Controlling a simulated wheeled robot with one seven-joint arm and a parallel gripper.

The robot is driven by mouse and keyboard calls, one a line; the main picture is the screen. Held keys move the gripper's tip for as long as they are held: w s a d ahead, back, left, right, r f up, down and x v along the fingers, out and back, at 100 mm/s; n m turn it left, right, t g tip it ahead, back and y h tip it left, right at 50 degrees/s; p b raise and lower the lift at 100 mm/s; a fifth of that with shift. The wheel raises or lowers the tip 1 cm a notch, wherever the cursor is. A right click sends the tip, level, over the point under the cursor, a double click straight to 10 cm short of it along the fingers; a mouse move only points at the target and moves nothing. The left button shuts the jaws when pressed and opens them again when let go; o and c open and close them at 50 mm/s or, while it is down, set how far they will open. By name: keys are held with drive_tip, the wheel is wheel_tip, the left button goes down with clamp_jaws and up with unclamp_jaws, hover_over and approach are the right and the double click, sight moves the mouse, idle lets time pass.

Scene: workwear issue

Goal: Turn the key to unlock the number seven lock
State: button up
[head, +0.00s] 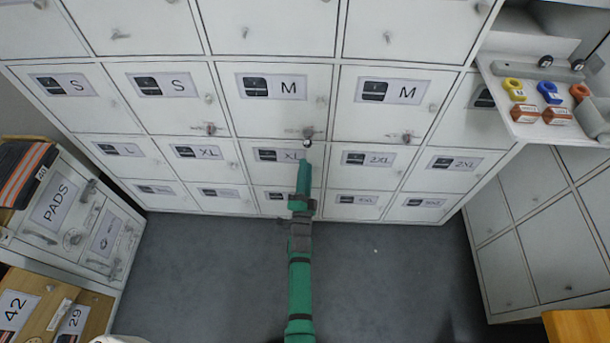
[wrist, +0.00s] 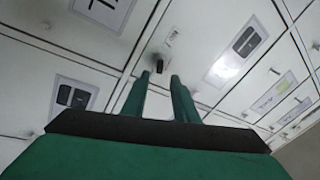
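A bank of white lockers (head: 285,110) with size labels fills the head view. My green gripper (head: 307,153) reaches up to it in front of the middle XL door, just below the lower right corner of an M door. A small dark knob or key head (head: 308,142) sits there, right at the fingertips. In the wrist view my gripper (wrist: 160,76) has its two fingers apart, with the dark knob (wrist: 157,64) showing beyond and between the tips. I cannot tell whether either finger touches it. No number seven is readable on any lock.
A shelf (head: 540,128) at the upper right holds small coloured items. A PADS cabinet (head: 60,215) stands at the left, with wooden boxes (head: 35,310) marked 42 and 29 below it. More white lockers (head: 535,245) stand at the right. The grey floor (head: 220,270) is clear around my arm.

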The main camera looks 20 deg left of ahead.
sight(307, 147)
drive_tip(key=x, duration=0.8)
idle(0.5)
clamp_jaws()
drive_tip(key=shift+w+r, duration=0.2)
drive_tip(key=shift+r, duration=0.15)
idle(0.7)
